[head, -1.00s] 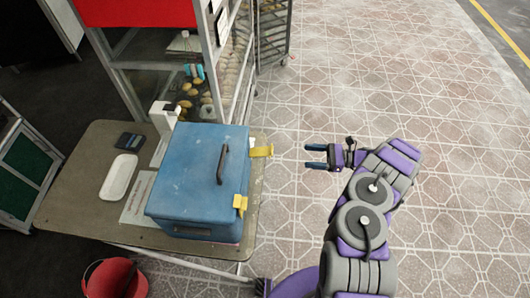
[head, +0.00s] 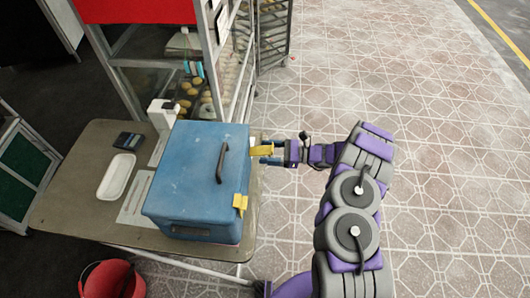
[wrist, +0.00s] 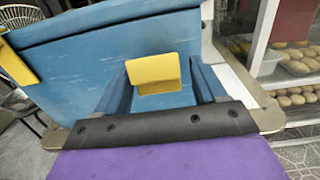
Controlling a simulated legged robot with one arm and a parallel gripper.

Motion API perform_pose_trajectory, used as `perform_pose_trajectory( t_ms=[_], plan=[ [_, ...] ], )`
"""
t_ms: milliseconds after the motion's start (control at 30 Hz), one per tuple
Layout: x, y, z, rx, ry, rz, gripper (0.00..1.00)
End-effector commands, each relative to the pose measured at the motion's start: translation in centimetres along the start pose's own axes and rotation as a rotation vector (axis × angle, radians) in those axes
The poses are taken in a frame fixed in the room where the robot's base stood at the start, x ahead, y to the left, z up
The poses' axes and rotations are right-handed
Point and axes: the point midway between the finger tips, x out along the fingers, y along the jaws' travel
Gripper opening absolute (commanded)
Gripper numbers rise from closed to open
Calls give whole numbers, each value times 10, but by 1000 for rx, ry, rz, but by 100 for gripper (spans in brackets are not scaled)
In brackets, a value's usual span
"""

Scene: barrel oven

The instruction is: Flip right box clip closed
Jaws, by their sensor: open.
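A blue box (head: 195,185) with a dark handle (head: 222,163) on its lid stands on the table. The lid looks shut. The far yellow clip (head: 261,150) juts out from the box's right side. It is the right clip in the wrist view (wrist: 165,70), where it shows between my two blue fingers. The near yellow clip (head: 240,203) lies down against the box and shows at the left edge of the wrist view (wrist: 18,60). My gripper (head: 267,155) is open at the far clip, with a finger on either side. I cannot tell whether they touch.
The table (head: 75,205) also holds a white tray (head: 116,176), a dark device (head: 129,141) and a paper sheet (head: 136,198). A glass case with bread (head: 200,95) stands behind. A red bucket (head: 112,280) is below at the front. The tiled floor at right is clear.

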Motion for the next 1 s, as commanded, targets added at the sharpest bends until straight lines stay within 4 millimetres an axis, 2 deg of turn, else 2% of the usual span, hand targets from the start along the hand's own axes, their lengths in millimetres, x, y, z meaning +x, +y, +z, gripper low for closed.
perform_pose_trajectory(
  t_ms=[167, 467, 1000],
  plan=[
    [12, 0, 0, 0, -1, -1, 70],
    [13, 0, 1, 0, -1, -1, 70],
    [13, 0, 1, 0, -2, -1, 18]
  ],
)
